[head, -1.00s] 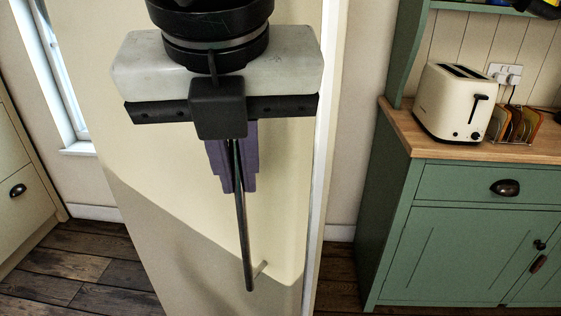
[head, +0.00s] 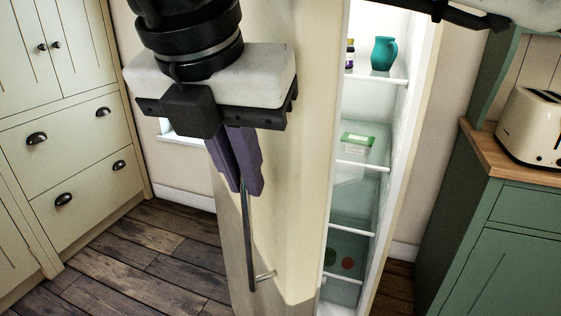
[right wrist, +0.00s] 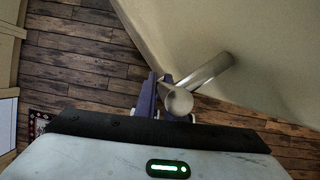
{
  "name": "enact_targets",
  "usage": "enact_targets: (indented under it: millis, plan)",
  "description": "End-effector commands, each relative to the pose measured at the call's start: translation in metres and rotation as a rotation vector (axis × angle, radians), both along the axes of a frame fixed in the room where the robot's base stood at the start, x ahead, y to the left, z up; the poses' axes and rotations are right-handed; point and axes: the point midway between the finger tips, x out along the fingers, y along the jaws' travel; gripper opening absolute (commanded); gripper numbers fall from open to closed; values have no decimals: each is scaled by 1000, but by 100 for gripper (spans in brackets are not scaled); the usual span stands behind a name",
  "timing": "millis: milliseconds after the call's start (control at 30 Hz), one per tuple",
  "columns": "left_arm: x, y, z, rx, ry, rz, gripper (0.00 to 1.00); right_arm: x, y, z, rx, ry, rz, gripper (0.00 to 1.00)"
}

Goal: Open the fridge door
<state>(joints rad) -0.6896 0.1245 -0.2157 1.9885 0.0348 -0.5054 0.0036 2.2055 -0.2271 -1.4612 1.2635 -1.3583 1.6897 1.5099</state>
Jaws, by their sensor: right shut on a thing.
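The cream fridge door (head: 297,130) stands partly open in the head view, with a gap along its right side. The bright fridge interior (head: 353,196) shows through the gap. My right gripper (head: 243,186) points down and is shut on the long metal door handle (head: 249,240). In the right wrist view its purple fingers (right wrist: 165,96) close around the handle (right wrist: 207,72), whose round end faces the camera. Part of a white and black body of mine, seemingly my left gripper (head: 510,12), shows at the top right; its fingers are not visible.
Inside the fridge are a teal jug (head: 384,53) and a green-lidded box (head: 357,142) on shelves. A green cabinet (head: 510,235) with a toaster (head: 533,125) stands right. Cream drawers (head: 80,165) stand left. Wooden floor (head: 140,262) between drawers and door is clear.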

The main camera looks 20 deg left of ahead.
Motion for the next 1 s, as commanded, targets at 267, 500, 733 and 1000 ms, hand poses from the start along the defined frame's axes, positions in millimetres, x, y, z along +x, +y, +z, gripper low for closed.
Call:
enact_targets:
  millis: [267, 500, 733, 1000]
  plan:
    - [6, 0, 3, 0, -12, 1, 31, 3, 0, 3, 2, -10, -4, 0]
    - [7, 0, 5, 0, -16, 1, 31, 2, 0, 3, 2, -8, -2, 28]
    - [6, 0, 7, -1, -16, 1, 31, 1, 0, 3, 1, -5, -1, 28]
    - [3, 2, 24, -3, -13, 7, 31, -13, 1, 43, 1, -7, -1, 28]
